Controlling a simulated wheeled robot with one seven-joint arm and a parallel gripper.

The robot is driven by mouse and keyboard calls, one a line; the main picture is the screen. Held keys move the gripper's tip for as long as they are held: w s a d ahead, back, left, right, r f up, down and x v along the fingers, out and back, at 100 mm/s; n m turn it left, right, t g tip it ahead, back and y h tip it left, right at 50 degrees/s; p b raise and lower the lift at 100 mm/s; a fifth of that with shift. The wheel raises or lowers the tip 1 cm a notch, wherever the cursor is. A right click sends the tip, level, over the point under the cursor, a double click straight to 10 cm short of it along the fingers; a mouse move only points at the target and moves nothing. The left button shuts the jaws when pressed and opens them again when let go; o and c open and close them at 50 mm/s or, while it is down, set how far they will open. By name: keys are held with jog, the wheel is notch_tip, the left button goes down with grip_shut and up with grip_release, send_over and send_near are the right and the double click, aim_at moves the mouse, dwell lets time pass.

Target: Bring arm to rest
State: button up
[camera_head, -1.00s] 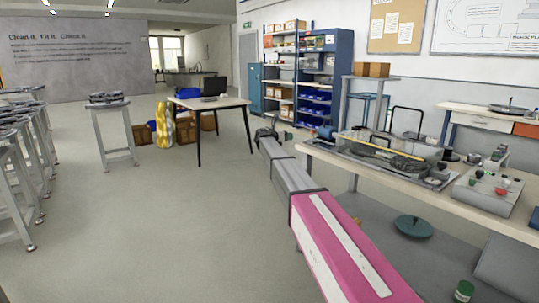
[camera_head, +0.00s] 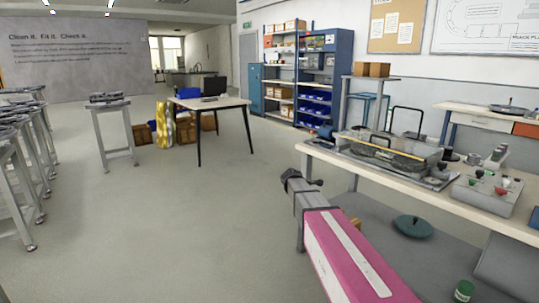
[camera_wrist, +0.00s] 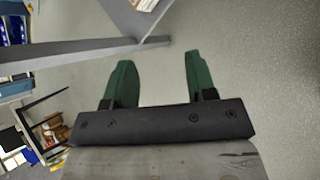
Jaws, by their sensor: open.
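My gripper (camera_wrist: 157,82) shows in the wrist view with two green fingers apart and nothing between them. Past the fingers there is grey floor and grey metal framing. In the head view my arm, with a pink and white cover, reaches from the bottom right toward the middle. Its dark end is over open floor, to the left of the long workbench (camera_head: 337,160). The fingers are too small to make out in that view.
The workbench carries a grey machine tray (camera_head: 385,152) and a control box (camera_head: 487,190). Below it a shelf holds a teal round lid (camera_head: 413,226) and a green jar (camera_head: 463,290). Stools line the left. The middle floor is clear.

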jog(key=s+f+m+g+y, duration=0.1)
jog(key=s+f+m, duration=0.3)
jog(key=s, duration=0.6)
jog(key=s+f+m+g+y, duration=0.2)
jog(key=s+m, duration=0.5)
jog(key=s, duration=0.4)
jog(key=s+f+m+g+y, duration=0.2)
jog(key=s+f+m+y, duration=0.2)
jog(key=s, duration=0.7)
jog(key=shift+s+d+f+m, duration=0.2)
jog(key=shift+f+m, duration=0.6)
jog(key=shift+f, duration=0.15)
jog(key=shift+c, duration=0.3)
